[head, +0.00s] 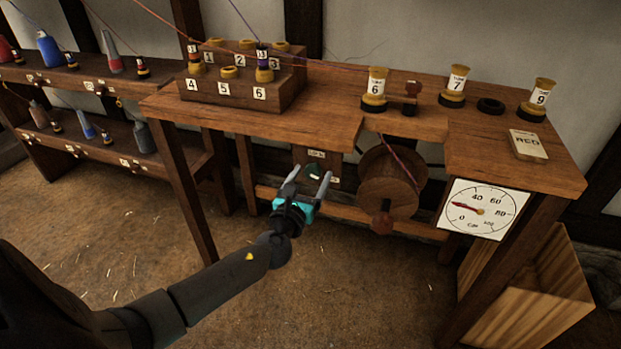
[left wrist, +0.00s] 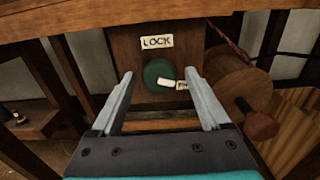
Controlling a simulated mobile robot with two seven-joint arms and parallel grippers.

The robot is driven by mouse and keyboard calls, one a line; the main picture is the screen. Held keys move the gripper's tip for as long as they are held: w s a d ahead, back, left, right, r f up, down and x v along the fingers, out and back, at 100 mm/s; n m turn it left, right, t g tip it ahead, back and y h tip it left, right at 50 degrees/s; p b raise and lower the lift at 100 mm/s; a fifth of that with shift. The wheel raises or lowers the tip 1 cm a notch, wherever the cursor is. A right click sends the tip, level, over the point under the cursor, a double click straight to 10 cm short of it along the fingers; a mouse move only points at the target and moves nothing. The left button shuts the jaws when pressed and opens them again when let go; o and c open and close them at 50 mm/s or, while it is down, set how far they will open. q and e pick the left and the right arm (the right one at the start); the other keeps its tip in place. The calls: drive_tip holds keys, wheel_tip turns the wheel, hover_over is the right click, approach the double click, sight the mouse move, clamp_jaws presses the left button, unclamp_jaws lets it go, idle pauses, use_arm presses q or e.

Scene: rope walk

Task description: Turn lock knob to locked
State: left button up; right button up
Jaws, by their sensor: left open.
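The lock knob (left wrist: 157,75) is a round dark green disc on a wooden panel below the table, under a LOCK label (left wrist: 157,41). A pale bar on the knob slants down to the right, toward a small tag (left wrist: 183,86) at its lower right. The tag's text is too small to read. In the head view the knob (head: 313,172) shows between the fingers of my left gripper (head: 308,178). My left gripper is open and empty, its fingers pointing at the panel on either side of the knob. I cannot tell how near the fingertips are.
A wooden reel (head: 388,185) with rope and a handle is right of the panel. The table (head: 330,100) overhangs the knob. A dial gauge (head: 483,209) hangs at the table's right front. A wooden crate (head: 530,290) stands on the floor at the right.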

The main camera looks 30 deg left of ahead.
use_arm(q)
drive_tip(key=shift+c, duration=0.2)
clamp_jaws()
idle(0.4)
